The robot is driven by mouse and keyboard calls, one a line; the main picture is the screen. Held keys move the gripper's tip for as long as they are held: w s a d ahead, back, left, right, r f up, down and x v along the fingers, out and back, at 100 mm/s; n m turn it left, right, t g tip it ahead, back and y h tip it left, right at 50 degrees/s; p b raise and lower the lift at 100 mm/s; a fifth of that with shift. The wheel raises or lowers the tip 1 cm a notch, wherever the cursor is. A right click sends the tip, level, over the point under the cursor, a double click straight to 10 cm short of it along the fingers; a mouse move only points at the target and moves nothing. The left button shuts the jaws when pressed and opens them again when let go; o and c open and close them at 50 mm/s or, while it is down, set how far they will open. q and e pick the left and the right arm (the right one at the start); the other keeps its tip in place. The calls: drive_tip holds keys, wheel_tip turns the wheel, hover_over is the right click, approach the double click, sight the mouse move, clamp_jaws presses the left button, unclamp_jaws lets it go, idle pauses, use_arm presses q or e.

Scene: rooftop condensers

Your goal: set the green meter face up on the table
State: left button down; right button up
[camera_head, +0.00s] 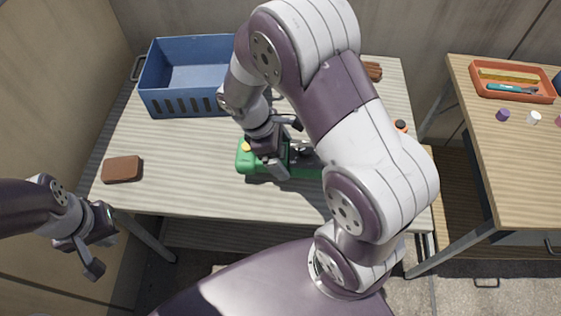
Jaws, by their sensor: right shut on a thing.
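The green meter (246,158) lies on the table (190,180) near its middle, partly hidden behind my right gripper and arm. A yellow spot shows at its left end, and dark parts show along it; I cannot tell for sure which face is up. My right gripper (272,160) is shut on the green meter from above. My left gripper (100,250) hangs off the table's front left, empty, with its fingers apart.
A blue crate (185,101) stands at the back left. A brown block (122,169) lies at the left edge. A side table at right holds an orange tray (541,97) and small caps (503,115). The table's front left is clear.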

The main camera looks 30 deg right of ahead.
drive_tip(key=shift+a+f, duration=0.15)
drive_tip(key=shift+f, duration=0.1)
wheel_tip(320, 180, down, 4)
drive_tip(key=shift+r+b, duration=0.15)
drive_tip(key=shift+b, duration=0.4)
